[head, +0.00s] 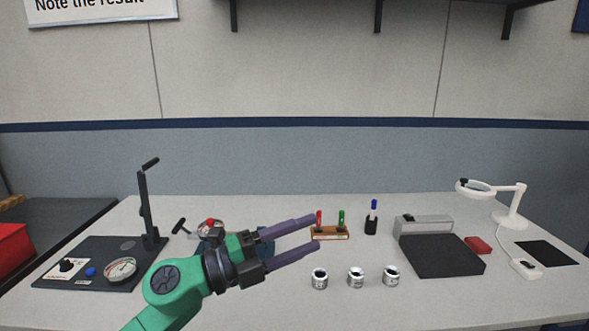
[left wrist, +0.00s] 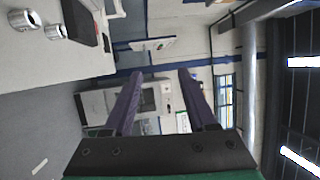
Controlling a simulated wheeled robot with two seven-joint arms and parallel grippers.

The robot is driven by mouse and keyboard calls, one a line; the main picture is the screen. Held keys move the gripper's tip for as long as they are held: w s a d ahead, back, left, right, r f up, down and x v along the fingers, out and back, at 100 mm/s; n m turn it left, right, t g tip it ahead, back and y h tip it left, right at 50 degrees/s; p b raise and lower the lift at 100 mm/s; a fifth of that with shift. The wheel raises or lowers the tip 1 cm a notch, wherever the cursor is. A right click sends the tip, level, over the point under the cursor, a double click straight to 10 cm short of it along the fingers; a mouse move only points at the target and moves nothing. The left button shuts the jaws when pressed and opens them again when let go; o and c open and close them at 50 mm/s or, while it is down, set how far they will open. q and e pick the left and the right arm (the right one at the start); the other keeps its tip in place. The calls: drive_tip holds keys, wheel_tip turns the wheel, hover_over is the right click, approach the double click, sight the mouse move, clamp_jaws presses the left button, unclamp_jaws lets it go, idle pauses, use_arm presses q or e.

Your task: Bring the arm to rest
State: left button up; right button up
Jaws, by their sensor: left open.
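My left gripper (head: 318,237) comes in from the lower left of the head view on its green arm. Its two purple fingers are apart with nothing between them, and they point right, above the table (head: 220,305). In the left wrist view the fingers (left wrist: 160,92) are also spread and empty, with the room beyond them. Three metal housings stand in a row on the table, to the right of and below the fingertips in the head view: a left one (head: 320,278), a middle one (head: 356,277) and a right one (head: 391,275). My right gripper is not in view.
A test stand with a lever and gauge (head: 121,268) sits at the left. A wooden holder (head: 330,233) with red and green pens is behind the fingertips. A pen cup (head: 371,225), dark mat (head: 445,257), red block (head: 478,245) and magnifier lamp (head: 512,218) are at right.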

use_arm(q)
drive_tip(key=w+a+f+n+t+y, duration=0.2)
drive_tip(key=w+a+n+t+y, duration=0.3)
drive_tip(key=a+n+t+y, duration=0.85)
drive_tip(key=s+a+f+n+g+y, duration=0.1)
drive_tip(key=a+f+n+g, duration=0.1)
drive_tip(key=f+n, duration=0.2)
drive_tip(key=s+a+f+n+g+y, duration=0.1)
drive_tip(key=a+f+n+g+y, duration=0.1)
drive_tip(key=f+n, duration=0.3)
drive_tip(key=s+a+f+n+g+y, duration=0.1)
drive_tip(key=a+f+n+g, duration=0.2)
drive_tip(key=f, duration=0.6)
drive_tip(key=shift+s+a+f+n+g+y, duration=0.15)
drive_tip(key=shift+s+a+n+g+y, duration=0.15)
drive_tip(key=shift+a+n, duration=0.4)
drive_tip(key=s+a+f+n+g, duration=0.25)
drive_tip(key=s+f+g, duration=0.75)
drive_tip(key=s+f, duration=0.7)
drive_tip(key=s+f+g, duration=0.1)
drive_tip(key=s+f, duration=0.1)
drive_tip(key=f, duration=0.8)
drive_tip(key=s+f, duration=0.2)
drive_tip(key=f, duration=0.8)
drive_tip(key=s+a+f+g, duration=0.1)
drive_tip(key=s+a+f, duration=0.2)
drive_tip(key=s+f, duration=1.3)
drive_tip(key=shift+s+m, duration=0.3)
drive_tip(key=shift+s, duration=0.45)
drive_tip(key=shift+g, duration=0.25)
